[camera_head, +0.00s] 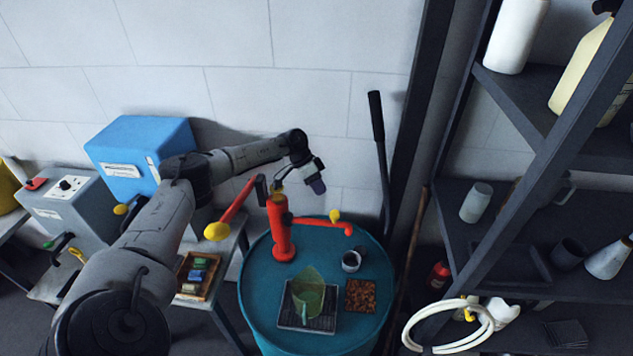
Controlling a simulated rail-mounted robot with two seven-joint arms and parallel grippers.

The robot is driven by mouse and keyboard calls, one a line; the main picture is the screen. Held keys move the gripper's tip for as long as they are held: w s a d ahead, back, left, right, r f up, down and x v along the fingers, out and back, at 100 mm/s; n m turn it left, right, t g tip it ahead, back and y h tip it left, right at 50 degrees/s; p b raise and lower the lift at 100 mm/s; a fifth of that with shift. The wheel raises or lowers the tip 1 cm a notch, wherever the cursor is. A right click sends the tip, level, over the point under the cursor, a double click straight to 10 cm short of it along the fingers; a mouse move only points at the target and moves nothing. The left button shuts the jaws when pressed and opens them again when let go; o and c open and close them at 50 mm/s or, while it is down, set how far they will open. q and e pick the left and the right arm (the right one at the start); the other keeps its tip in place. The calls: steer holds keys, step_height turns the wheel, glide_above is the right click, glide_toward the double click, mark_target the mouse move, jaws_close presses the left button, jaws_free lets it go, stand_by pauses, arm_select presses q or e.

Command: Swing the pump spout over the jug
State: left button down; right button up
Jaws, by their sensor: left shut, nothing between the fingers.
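The red pump (282,228) stands upright on the back left of a round teal drum top (262,290). Its red spout (318,223) points right, with its end near and above a small metal cup (351,262). A yellow knob (334,215) sits on the spout. The green see-through jug (308,298) stands on a dark grate (290,318) at the front, apart from the spout end. My left gripper (317,184) is shut and empty, above and behind the spout, apparently not touching it. My right gripper is out of view.
The pump's orange-red lever (238,202) with a yellow knob (216,231) slants down left near my left arm. A brown speckled mat (361,296) lies right of the jug. A tall black-gripped lever (378,140) stands behind the drum. Dark shelving (545,130) fills the right.

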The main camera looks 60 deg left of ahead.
mark_target(319, 222)
arm_select(q)
steer(key=shift+p+x, duration=0.5)
steer(key=shift+x, duration=2.5)
steer(key=shift+d, duration=0.1)
